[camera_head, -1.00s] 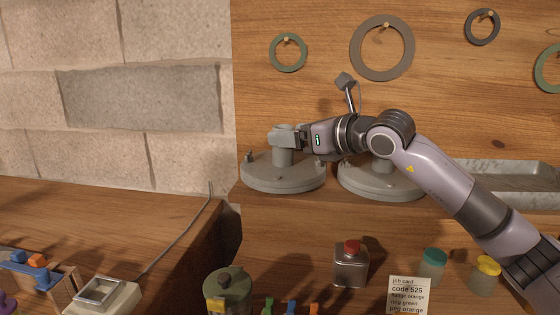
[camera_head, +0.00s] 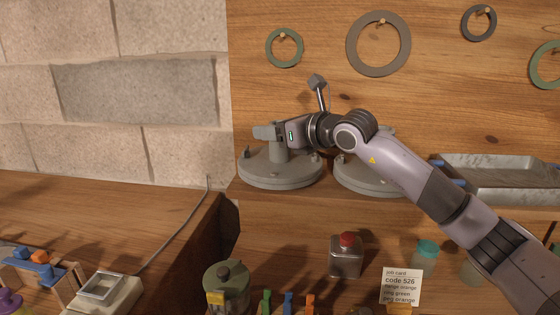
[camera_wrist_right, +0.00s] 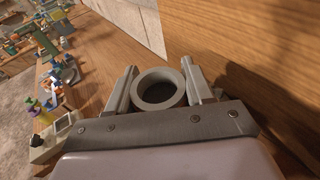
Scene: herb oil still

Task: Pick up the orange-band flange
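Two round grey flanges with upright necks stand on the wooden shelf, a left one (camera_head: 280,174) and a right one (camera_head: 365,180) partly behind my right arm. No orange band shows on either; any band is hidden or out of sight. My right gripper (camera_head: 266,132) is at the top of the left flange's neck. In the right wrist view the hollow neck (camera_wrist_right: 159,101) sits between the two fingers (camera_wrist_right: 159,75), one on each side. The fingers look spread around it, with no clear grip. My left gripper is out of view.
A metal tray (camera_head: 505,183) lies on the shelf at right. Rings hang on the wooden back wall, including a large grey one (camera_head: 352,60).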

